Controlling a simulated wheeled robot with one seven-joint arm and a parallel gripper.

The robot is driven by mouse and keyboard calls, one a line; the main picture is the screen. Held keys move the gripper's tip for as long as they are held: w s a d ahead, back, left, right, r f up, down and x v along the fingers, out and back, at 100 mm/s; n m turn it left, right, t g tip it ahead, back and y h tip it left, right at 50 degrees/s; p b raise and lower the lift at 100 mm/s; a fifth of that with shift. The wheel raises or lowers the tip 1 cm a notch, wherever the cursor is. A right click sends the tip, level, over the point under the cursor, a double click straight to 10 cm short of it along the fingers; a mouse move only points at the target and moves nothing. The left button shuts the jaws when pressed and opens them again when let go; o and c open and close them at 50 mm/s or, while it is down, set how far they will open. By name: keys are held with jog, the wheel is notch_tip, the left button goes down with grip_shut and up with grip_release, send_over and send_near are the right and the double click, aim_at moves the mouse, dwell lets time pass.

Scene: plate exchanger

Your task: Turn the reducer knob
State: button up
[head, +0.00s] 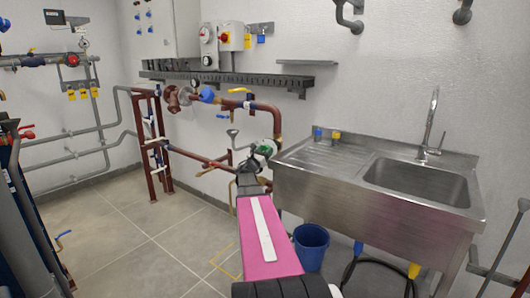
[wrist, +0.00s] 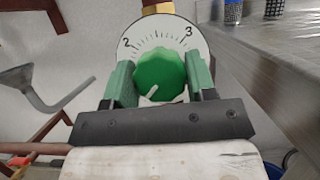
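The reducer knob (wrist: 160,74) is a round green ribbed knob in front of a white dial (wrist: 160,38) marked 2 and 3. A white pointer mark on the knob points to the lower left in the wrist view. My gripper (wrist: 160,80) has one green finger on each side of the knob, and no clear gap shows on either side. In the head view, my gripper (head: 259,160) is at the green and white dial (head: 268,147), to the left of the sink. The fingertips and most of the knob are hidden there.
A steel sink (head: 415,180) stands close on the right. A blue bucket (head: 311,245) is on the floor below. Red-brown pipes (head: 265,108) run behind and above the knob. A grey funnel (wrist: 30,85) is to the left in the wrist view. Floor at left is clear.

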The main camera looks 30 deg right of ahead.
jog(key=shift+m+g, duration=0.4)
jog(key=shift+c, duration=0.3)
jog(key=m+g, duration=0.2)
jog(key=m, duration=0.2)
jog(key=m+g, duration=0.1)
jog(key=m, duration=0.2)
jog(key=shift+w+m+g+h, duration=0.1)
jog(key=shift+m+g+h, duration=0.3)
jog(key=m+g, duration=0.2)
jog(key=m, duration=0.2)
jog(key=shift+m, duration=0.4)
jog(key=m, duration=0.2)
jog(key=m+g+y, duration=0.1)
jog(key=m, duration=0.1)
jog(key=shift+g+y, duration=0.3)
jog(key=m+y, duration=0.1)
jog(key=m, duration=0.3)
jog(key=shift+g, duration=0.3)
jog(key=m+y, duration=0.1)
jog(key=m, duration=0.2)
jog(key=shift+y, duration=0.4)
jog(key=m+y, duration=0.1)
jog(key=m, duration=0.1)
jog(key=m+t+y, duration=0.1)
jog(key=m, duration=0.2)
jog(key=shift+t, duration=0.3)
